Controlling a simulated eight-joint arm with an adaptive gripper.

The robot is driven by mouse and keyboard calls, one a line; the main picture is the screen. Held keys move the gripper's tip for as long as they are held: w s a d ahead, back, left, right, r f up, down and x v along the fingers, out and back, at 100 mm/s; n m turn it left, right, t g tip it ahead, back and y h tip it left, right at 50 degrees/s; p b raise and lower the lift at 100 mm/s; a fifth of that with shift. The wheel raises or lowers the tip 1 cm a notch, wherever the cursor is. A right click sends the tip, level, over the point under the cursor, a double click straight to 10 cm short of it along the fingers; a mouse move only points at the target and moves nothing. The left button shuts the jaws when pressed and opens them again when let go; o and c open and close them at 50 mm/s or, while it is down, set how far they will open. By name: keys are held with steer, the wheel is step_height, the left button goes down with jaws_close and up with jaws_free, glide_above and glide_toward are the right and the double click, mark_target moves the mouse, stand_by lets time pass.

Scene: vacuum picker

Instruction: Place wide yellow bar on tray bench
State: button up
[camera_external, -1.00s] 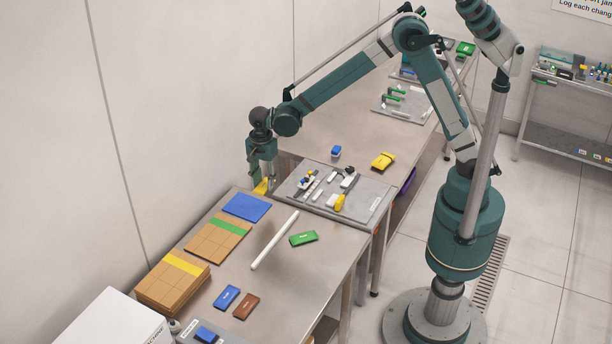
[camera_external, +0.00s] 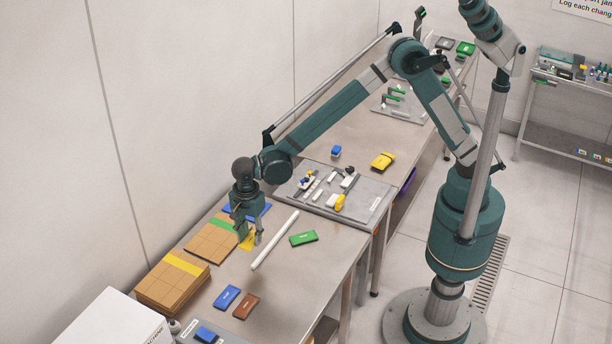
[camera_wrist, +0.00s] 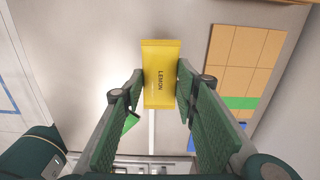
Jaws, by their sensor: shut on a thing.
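The wide yellow bar, labelled LEMON (camera_wrist: 160,75), is between the two green fingers of my gripper (camera_wrist: 157,92) in the wrist view. My gripper is shut on its sides. In the external view the yellow bar (camera_external: 247,243) is partly hidden by my gripper (camera_external: 247,238). It is low over the near metal bench (camera_external: 275,285), between the cardboard stack with a green band (camera_external: 208,246) and the white rod (camera_external: 275,240). I cannot tell whether the bar touches the bench.
A green bar (camera_external: 304,239) lies right of the rod. A blue bar (camera_external: 226,297) and a brown bar (camera_external: 246,306) lie toward the front. A yellow-banded cardboard stack (camera_external: 172,281) is at the left. A grey tray with parts (camera_external: 372,204) is behind. Bare bench lies around the green bar.

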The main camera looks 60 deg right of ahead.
glide_above(265, 321)
steer(key=shift+f, duration=0.4)
steer(key=shift+d+f+b, duration=0.1)
steer(key=shift+f+b, duration=0.25)
steer(key=shift+f, duration=2.8)
steer(key=shift+f, duration=0.1)
steer(key=shift+f, duration=1.75)
steer(key=shift+f+b, duration=0.15)
steer(key=shift+b, duration=0.15)
steer(key=o, duration=0.8)
steer(key=shift+o, duration=0.4)
steer(key=shift+r, duration=0.2)
